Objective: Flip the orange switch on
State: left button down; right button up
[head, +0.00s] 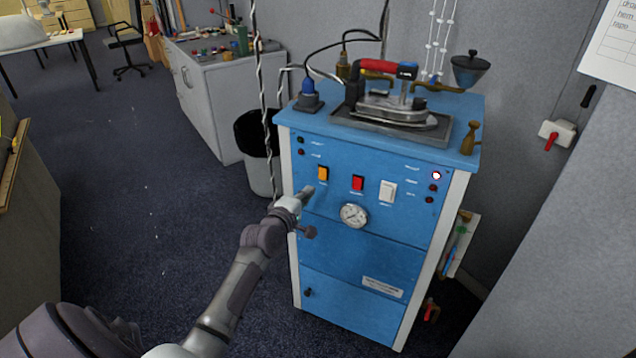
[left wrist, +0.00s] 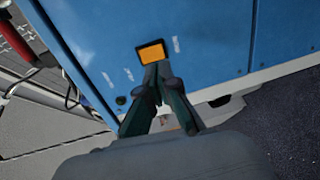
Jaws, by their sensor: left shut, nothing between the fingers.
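The orange switch (head: 323,173) is on the upper left of the front panel of a blue cabinet (head: 340,263). It also shows in the left wrist view (left wrist: 151,53), just beyond my fingertips. My left gripper (head: 306,192) is shut and empty, just below and to the left of the switch in the head view. In the left wrist view its fingertips (left wrist: 157,67) meet at the lower edge of the switch; I cannot tell whether they touch it. A red switch (head: 358,183) and a white switch (head: 388,191) sit to its right. My right gripper is not in view.
An iron (head: 392,104) rests on a dark tray on top of the cabinet. Carpet at left is clear.

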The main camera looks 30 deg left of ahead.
aim_at(322, 179)
pick_arm(q)
jog(key=w, duration=0.5)
jog(key=shift+w+a+f, duration=0.35)
jog(key=shift+a+f, duration=0.05)
jog(key=shift+w, duration=0.45)
jog(key=shift+w+f+b, duration=0.15)
jog(key=shift+f+b, duration=0.05)
jog(key=shift+b, duration=0.35)
jog(key=shift+r, duration=0.15)
